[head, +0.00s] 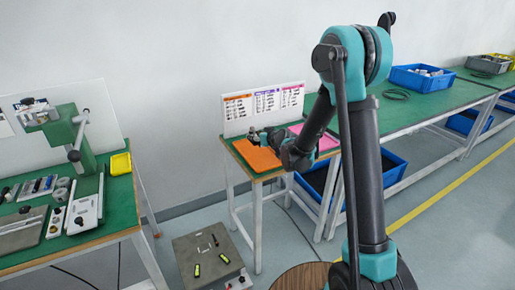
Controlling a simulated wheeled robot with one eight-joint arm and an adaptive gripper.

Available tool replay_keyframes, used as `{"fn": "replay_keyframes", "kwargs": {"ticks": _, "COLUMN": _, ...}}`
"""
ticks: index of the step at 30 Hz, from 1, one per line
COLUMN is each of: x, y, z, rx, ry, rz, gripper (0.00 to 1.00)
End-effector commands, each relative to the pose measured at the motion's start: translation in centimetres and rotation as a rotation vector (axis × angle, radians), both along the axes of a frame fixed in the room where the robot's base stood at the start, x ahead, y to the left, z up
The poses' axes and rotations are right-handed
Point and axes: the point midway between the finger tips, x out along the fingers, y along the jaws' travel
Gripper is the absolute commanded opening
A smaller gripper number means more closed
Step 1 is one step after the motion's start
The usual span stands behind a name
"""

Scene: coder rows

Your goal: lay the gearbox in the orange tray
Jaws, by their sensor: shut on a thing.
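The orange tray (258,158) lies flat on a small green-topped table in the middle of the head view. My arm reaches down to this table from the right. My gripper (259,137) is small and partly hidden by my own wrist, above the back part of the orange tray. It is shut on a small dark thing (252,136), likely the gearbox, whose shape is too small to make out. I cannot tell whether this thing touches the tray. The front of the orange tray is bare.
A pink tray (322,141) lies right of the orange one, partly behind my arm. A white board with labels (265,103) stands along the table's back edge. A bench with a green press (80,140) is at left, and a grey box (208,262) is on the floor.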

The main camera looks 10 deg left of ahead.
Motion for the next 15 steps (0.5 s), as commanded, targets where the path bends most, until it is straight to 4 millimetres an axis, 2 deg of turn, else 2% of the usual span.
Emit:
{"fn": "replay_keyframes", "kwargs": {"ticks": 3, "x": 0.1, "y": 0.0, "z": -1.5, "rx": 0.001, "ry": -0.001, "rz": 0.0, "gripper": 0.01}}
{"fn": "replay_keyframes", "kwargs": {"ticks": 11, "x": 0.0, "y": 0.0, "z": -2.8, "rx": 0.0, "ry": 0.0, "rz": 0.0, "gripper": 0.01}}
{"fn": "replay_keyframes", "kwargs": {"ticks": 15, "x": 0.1, "y": 0.0, "z": -4.4, "rx": 0.0, "ry": 0.0, "rz": 0.0, "gripper": 0.01}}
